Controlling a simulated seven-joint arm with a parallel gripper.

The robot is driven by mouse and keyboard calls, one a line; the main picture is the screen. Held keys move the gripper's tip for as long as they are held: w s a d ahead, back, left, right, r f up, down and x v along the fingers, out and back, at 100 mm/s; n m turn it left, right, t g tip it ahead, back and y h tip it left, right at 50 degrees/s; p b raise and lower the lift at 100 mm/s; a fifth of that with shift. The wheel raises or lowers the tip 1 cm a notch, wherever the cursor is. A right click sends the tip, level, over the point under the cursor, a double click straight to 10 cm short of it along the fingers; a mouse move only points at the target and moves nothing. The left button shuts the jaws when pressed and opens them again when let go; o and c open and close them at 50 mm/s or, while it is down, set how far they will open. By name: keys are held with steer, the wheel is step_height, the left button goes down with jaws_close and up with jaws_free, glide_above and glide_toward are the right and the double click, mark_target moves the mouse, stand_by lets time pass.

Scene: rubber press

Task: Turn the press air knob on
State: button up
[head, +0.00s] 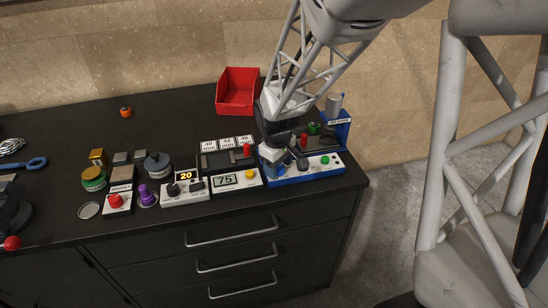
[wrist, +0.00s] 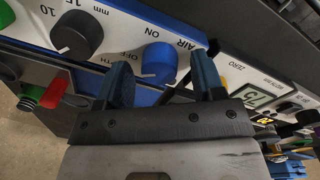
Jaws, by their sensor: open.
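The press air knob (wrist: 158,62) is a round blue knob on the white front panel of the press (head: 303,170). OFF and ON are printed beside it, upside down in the wrist view. I cannot tell for sure which mark it points at. My gripper (wrist: 160,70) is open, with one blue-grey finger on each side of the knob. The fingertips look close to the panel; I cannot tell whether they touch the knob. In the head view my gripper (head: 272,158) is over the left end of the press panel and hides most of the knob.
On the same panel are a black mm dial (wrist: 77,34) and a green button (head: 325,160). A gauge unit reading 75 (head: 226,180) stands close on the left. A red bin (head: 238,92) is behind. The bench's right edge is close to the press.

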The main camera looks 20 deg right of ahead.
steer(key=shift+f, duration=0.1)
steer(key=shift+c, duration=0.3)
steer(key=c, duration=0.9)
steer(key=shift+o, duration=0.2)
